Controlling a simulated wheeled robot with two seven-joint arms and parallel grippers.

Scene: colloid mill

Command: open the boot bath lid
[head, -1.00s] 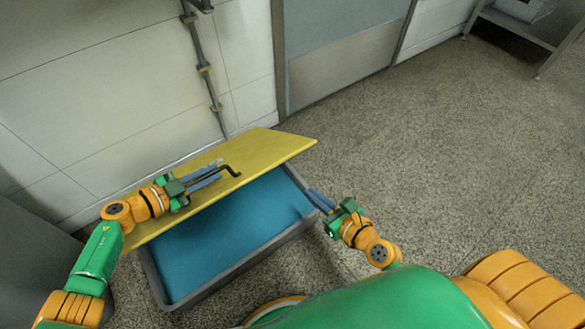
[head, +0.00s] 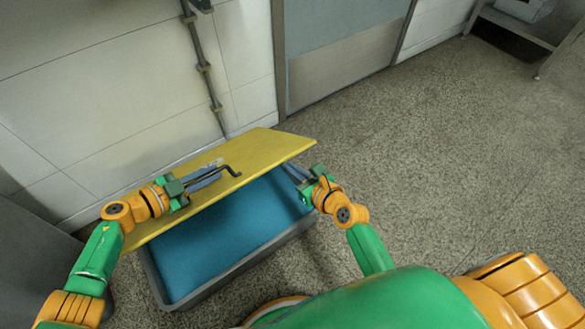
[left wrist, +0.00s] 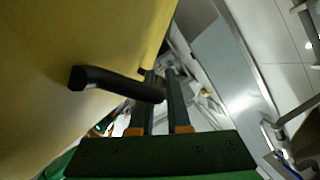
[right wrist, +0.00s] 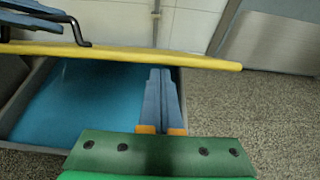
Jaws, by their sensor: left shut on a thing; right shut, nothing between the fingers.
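The yellow boot bath lid (head: 268,148) is tilted up, its front edge raised above the grey tub (head: 232,268) with blue inside (head: 235,225). A dark bent handle (head: 232,170) stands out from the lid. My left gripper (head: 217,173) is shut on this handle; in the left wrist view the handle (left wrist: 112,82) runs to between the fingers. My right gripper (head: 287,168) is shut and empty at the tub's right end, close by the lid's edge. In the right wrist view its fingertips (right wrist: 160,72) show just below the lid's edge (right wrist: 120,53); I cannot tell whether they touch.
A white tiled wall (head: 120,75) with a vertical pipe (head: 204,70) stands behind the bath. A grey door (head: 340,60) is at the back. The speckled floor (head: 460,160) to the right is clear. A dark grey block (head: 35,250) stands at the left.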

